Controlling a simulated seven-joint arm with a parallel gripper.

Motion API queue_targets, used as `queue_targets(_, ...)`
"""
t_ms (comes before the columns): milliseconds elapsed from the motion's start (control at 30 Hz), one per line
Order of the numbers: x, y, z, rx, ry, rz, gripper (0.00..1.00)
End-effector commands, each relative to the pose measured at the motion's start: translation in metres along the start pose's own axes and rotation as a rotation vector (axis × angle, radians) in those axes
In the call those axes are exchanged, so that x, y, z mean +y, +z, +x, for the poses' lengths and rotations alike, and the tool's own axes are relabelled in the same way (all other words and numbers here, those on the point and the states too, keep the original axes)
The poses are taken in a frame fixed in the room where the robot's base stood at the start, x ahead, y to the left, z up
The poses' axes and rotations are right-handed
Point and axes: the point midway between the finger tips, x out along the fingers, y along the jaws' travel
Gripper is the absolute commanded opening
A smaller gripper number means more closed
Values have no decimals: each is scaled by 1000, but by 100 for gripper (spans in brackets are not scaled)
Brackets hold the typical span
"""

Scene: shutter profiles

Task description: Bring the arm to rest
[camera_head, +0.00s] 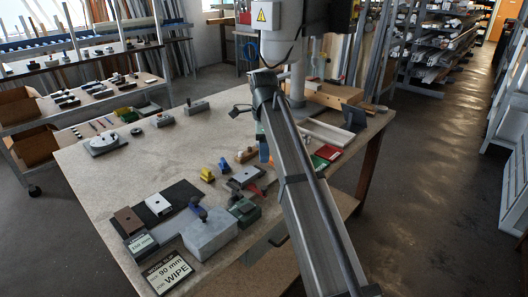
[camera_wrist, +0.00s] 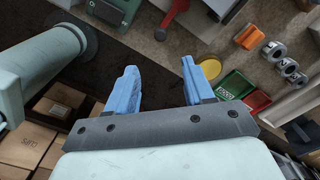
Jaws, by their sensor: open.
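My gripper (camera_wrist: 160,82) shows in the wrist view with its two blue fingers spread apart and nothing between them. It hangs above the workbench (camera_wrist: 150,45) near its edge. In the head view, part of my gripper (camera_head: 264,150) shows as a bit of blue beside my arm, which hides most of it. My arm reaches across the right part of the workbench (camera_head: 110,175) in that view.
Near my gripper are a red-handled tool (camera_wrist: 174,18), a yellow round piece (camera_wrist: 210,68), a green tray (camera_wrist: 235,84) and a red tray (camera_wrist: 257,101). The bench's middle left is fairly clear.

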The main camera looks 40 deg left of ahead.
Motion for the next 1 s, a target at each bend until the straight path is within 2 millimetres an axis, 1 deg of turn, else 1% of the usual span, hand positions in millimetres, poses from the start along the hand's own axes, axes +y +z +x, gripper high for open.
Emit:
queue_targets(400,0,-1,1,0,0,0,52)
queue_targets(467,1,-6,5,0,1,-3,52)
queue_targets(533,2,-19,16,0,2,-14,52)
queue_targets(567,3,-28,22,0,2,-20,52)
queue_targets(667,7,-66,52,1,3,-53,52)
queue_targets(700,10,-85,67,0,3,-70,52)
queue_targets(767,16,-114,89,0,3,-99,52)
queue_targets(800,21,-134,104,0,3,-118,52)
queue_targets(867,29,-163,126,0,3,-149,52)
queue_targets(900,36,-182,140,0,3,-169,52)
queue_targets(967,46,-209,161,0,3,-199,52)
queue_targets(1000,54,-227,175,0,2,-219,52)
